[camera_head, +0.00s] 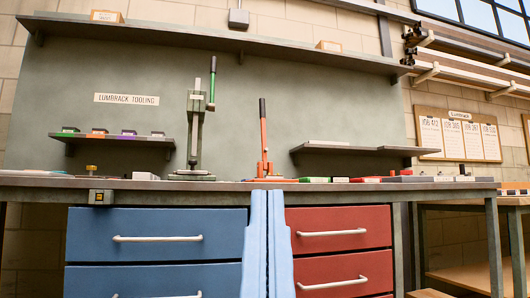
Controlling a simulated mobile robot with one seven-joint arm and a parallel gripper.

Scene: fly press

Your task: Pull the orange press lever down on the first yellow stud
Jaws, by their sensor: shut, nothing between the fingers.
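The orange lever (263,135) stands nearly upright on the bench at the middle, with a black grip on top. Its foot is an orange fork or bracket, and an orange piece lies flat at its base. I cannot make out a yellow stud at the lever. Two light blue bars rise from the bottom middle, side by side; they look like the fingers of my gripper (267,193), shut and empty. Their tips show just below the lever's base, in front of the bench edge and drawers. They appear apart from the lever, though depth is hard to tell.
A grey-green press (195,130) with a green, black-tipped handle stands left of the lever. The bench (350,186) carries several low items at the right and a small yellow-topped piece (91,168) at the left. Blue drawers (160,222) and red drawers (325,222) have protruding handles.

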